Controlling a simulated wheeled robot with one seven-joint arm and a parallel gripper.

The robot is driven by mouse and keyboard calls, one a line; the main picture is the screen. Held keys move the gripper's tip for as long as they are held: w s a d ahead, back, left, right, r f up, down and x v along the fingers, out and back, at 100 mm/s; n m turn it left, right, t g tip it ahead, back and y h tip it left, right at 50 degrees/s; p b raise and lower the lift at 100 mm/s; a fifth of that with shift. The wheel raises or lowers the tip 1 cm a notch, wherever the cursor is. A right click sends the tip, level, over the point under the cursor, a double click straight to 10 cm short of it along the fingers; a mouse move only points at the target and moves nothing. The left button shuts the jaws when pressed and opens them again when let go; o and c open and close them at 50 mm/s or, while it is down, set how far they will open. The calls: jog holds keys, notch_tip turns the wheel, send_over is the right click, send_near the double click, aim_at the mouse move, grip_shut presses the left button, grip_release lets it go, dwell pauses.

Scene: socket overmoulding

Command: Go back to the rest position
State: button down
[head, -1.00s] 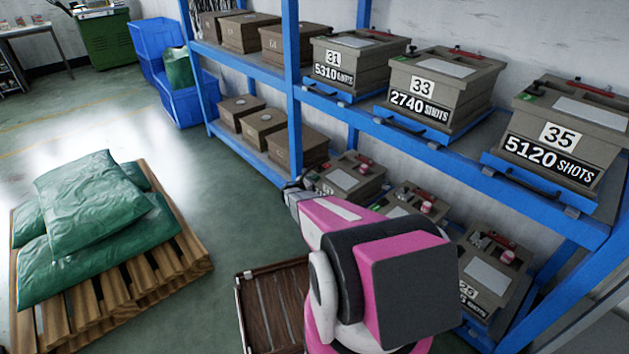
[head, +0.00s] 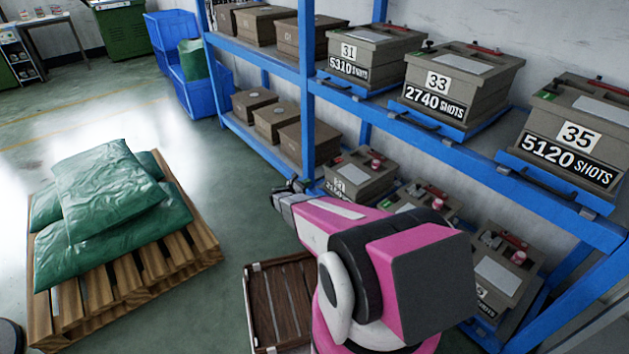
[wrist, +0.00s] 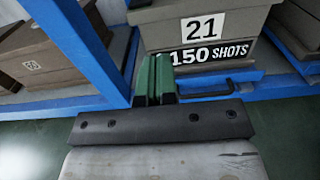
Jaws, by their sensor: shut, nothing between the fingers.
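My arm reaches out over the floor in the head view, with my gripper (head: 283,194) at its far end, near the left side of the lower shelf row. In the wrist view my gripper (wrist: 155,78) shows as two green fingers close together, with nothing held between them. Beyond the fingers is a grey mould box marked 21, 150 shots (wrist: 205,28). It also shows in the head view (head: 362,178). I cannot tell the exact gap between fingers and box.
A blue rack (head: 480,168) holds mould boxes, including box 35 (head: 572,135), and brown boxes (head: 255,100). Green sacks (head: 110,190) lie on a pallet (head: 195,250) at left. A wooden crate (head: 250,300) stands by my arm. Floor between pallet and rack is clear.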

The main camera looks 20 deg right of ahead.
jog(key=s+r+m+g+y, duration=0.4)
jog(key=s+r+m, duration=0.2)
jog(key=s, duration=0.3)
jog(key=s+r+m+g+y, duration=0.3)
jog(key=s+r+m, duration=0.35)
jog(key=s, duration=0.25)
jog(key=s+a+r+m+y, duration=0.9)
jog(key=s+a+r+m, duration=0.1)
jog(key=s, duration=0.3)
jog(key=shift+s+r+y, duration=0.15)
jog(key=shift+r+y, duration=0.15)
jog(key=shift+r, duration=0.4)
